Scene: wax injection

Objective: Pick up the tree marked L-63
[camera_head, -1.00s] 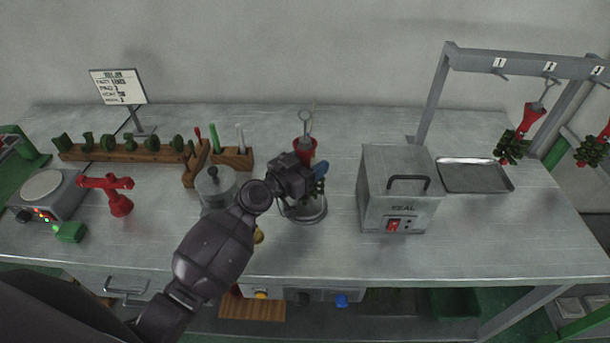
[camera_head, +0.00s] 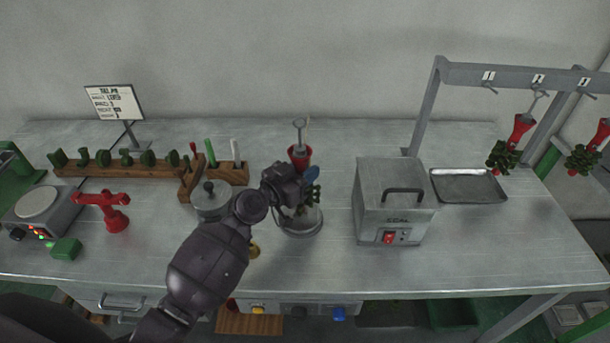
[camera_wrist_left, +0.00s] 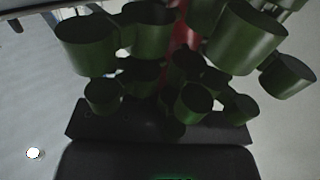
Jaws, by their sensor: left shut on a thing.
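A wax tree with a red cup-shaped base (camera_head: 300,156), a metal hook on top and green pieces below stands upright over a round metal stand (camera_head: 302,230). In the left wrist view its green cup-shaped pieces (camera_wrist_left: 240,35) crowd around a red stem (camera_wrist_left: 185,50). My left gripper (camera_head: 290,187) is shut on this tree, over the stand. The fingertips are hidden behind the hand and green pieces. No mark is readable on the tree, and I cannot tell whether it touches the stand. My right gripper is not in view.
A grey box with a red switch (camera_head: 390,205) stands to the right, beside a metal tray (camera_head: 468,198). Two trees (camera_head: 505,155) (camera_head: 583,158) hang from a numbered rack (camera_head: 520,74). A pot (camera_head: 210,205), wooden holders (camera_head: 120,169) and a red stand (camera_head: 114,212) are left.

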